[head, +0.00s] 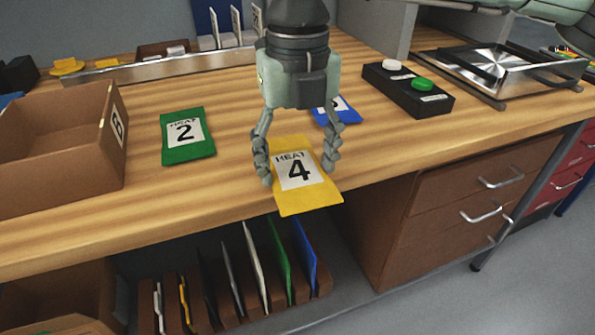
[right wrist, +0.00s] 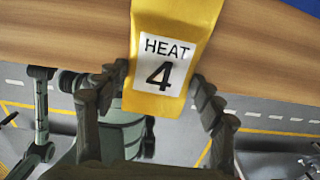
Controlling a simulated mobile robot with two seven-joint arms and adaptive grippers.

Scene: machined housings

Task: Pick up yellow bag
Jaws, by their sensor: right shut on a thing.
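The yellow bag (head: 308,199) has a white label reading "HEAT 4". In the head view it is at the front edge of the wooden table, between the fingers of my right gripper (head: 298,172). The right gripper points down and is shut on the bag, with one finger at each side. In the right wrist view the yellow bag (right wrist: 172,100) fills the upper middle, its label facing the camera, with the gripper's fingers (right wrist: 160,90) on both sides. I cannot tell whether the bag is clear of the tabletop. My left gripper is not in view.
A green bag (head: 188,150) marked 2 lies to the left, and a blue bag (head: 346,117) lies partly hidden behind the gripper. A brown box (head: 60,165) stands at the left. A black button box (head: 408,92) and a metal tray (head: 500,70) are at the right.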

